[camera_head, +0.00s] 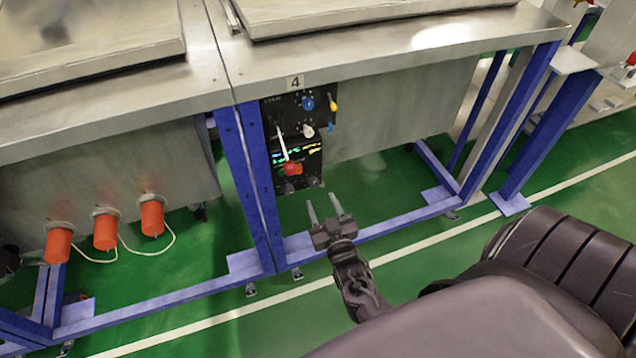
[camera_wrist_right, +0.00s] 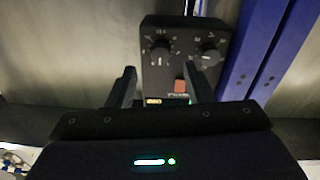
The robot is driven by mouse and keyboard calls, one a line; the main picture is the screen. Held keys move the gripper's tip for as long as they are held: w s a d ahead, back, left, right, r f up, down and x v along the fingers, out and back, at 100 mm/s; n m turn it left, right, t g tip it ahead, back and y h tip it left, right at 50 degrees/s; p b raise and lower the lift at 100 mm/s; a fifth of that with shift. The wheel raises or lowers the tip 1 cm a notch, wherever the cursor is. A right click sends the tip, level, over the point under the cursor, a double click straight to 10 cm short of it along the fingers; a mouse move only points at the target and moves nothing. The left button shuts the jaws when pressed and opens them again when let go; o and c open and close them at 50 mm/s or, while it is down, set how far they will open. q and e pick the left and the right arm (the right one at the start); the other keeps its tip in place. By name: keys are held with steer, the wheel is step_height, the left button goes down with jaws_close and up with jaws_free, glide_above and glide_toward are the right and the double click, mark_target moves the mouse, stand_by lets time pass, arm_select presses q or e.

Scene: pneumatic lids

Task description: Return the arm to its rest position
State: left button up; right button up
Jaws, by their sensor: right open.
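My right gripper (camera_head: 324,209) is open and empty in the head view. It is in front of and just below a black control panel (camera_head: 268,145) marked 4. The panel has a blue knob (camera_head: 307,103), a white lever and a red knob (camera_head: 292,169). In the right wrist view the two fingers (camera_wrist_right: 160,88) stand apart, with a dark box with two knobs (camera_wrist_right: 185,50) beyond them. My left gripper is not in view.
Steel tables (camera_head: 390,40) with lids on top stand on blue frames (camera_head: 252,190). Several orange cylinders (camera_head: 104,230) hang under the left table. A blue post (camera_head: 520,170) stands at the right. Green floor with a white line is open in front.

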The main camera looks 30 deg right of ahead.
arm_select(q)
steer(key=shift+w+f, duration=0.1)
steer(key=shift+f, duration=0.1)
arm_select(e)
steer(key=v, duration=0.2)
steer(key=shift+s+a, duration=0.15)
steer(key=shift+s, duration=0.1)
steer(key=s+a+f+n+g+y, duration=0.1)
steer(key=s+a+f+g+y, duration=0.2)
steer(key=f, duration=0.5)
steer(key=s+a+f+n+g, duration=0.1)
steer(key=s+a+f+g, duration=0.2)
steer(key=s+f+g, duration=0.3)
steer(key=s+a+f+n+g+y, duration=0.1)
steer(key=s+a+f+g+y, duration=0.15)
steer(key=f, duration=0.65)
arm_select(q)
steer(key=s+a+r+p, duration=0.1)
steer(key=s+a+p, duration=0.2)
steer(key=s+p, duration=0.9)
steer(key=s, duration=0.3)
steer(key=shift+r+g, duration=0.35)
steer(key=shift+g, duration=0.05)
arm_select(e)
steer(key=s+d+f+n+g, duration=0.1)
steer(key=s+g, duration=0.4)
steer(key=s, duration=1.8)
steer(key=shift+d+f, duration=0.15)
steer(key=shift+f, duration=0.4)
